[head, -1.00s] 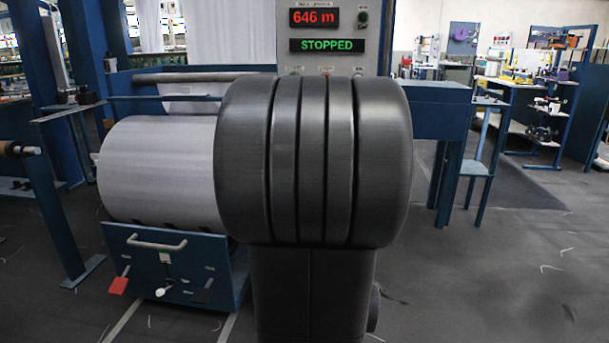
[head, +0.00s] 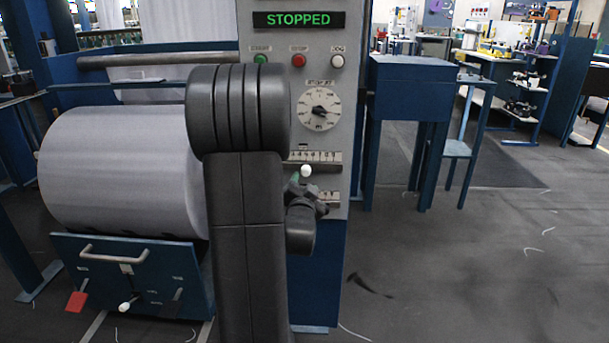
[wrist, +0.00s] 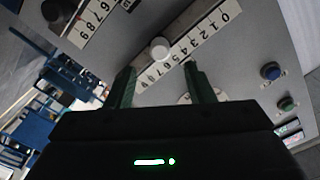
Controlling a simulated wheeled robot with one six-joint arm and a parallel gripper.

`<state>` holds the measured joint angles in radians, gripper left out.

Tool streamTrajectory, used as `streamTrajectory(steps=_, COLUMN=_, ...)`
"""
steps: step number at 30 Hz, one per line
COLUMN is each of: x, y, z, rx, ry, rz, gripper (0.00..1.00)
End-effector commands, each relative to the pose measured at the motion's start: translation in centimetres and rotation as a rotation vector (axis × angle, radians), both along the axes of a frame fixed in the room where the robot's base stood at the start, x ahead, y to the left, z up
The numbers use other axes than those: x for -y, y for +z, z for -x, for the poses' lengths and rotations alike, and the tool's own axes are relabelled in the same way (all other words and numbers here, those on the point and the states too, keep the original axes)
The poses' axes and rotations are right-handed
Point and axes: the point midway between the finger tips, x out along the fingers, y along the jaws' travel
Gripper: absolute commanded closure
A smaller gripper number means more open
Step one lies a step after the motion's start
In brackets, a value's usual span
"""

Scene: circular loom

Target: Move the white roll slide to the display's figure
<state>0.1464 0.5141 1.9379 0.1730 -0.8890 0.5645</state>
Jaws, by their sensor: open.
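The white roll slide's knob (head: 306,171) stands out from the upper number scale (head: 315,156) on the grey panel. In the wrist view the white knob (wrist: 160,48) is beside a scale (wrist: 185,52) numbered 0 to 9, nearer its high end; its exact figure is unclear. My gripper (wrist: 160,74) is open and empty, with the knob ahead of and between its fingertips in the picture, apparently not gripped. In the head view my arm partly hides the scales. The display (head: 298,19) shows green STOPPED; its red figure is out of frame.
A second scale (wrist: 88,22) with a black knob (wrist: 57,10) lies close by. A dial (head: 319,109) and green, red and white buttons (head: 299,60) sit above the scales. The fabric roll (head: 125,170) is left; a blue table (head: 410,75) and open floor are right.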

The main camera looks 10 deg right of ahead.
Motion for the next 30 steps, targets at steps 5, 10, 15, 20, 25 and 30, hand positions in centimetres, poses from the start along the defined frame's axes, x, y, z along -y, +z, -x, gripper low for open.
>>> streamTrajectory(steps=5, x=1.0, y=-0.1, z=-3.4, rx=0.000, ry=-0.001, rz=0.001, gripper=0.52)
streamTrajectory(steps=10, x=1.6, y=-0.1, z=-5.4, rx=-0.001, ry=0.001, rz=0.002, gripper=0.52)
streamTrajectory(steps=15, x=1.8, y=0.0, z=-6.2, rx=-0.001, ry=0.000, rz=0.002, gripper=0.52)
streamTrajectory(steps=20, x=1.8, y=0.0, z=-6.3, rx=-0.001, ry=0.001, rz=0.002, gripper=0.52)
streamTrajectory(steps=25, x=1.8, y=0.0, z=-6.3, rx=-0.001, ry=0.001, rz=0.002, gripper=0.63)
streamTrajectory(steps=30, x=1.8, y=0.0, z=-6.3, rx=-0.001, ry=0.001, rz=0.001, gripper=0.97)
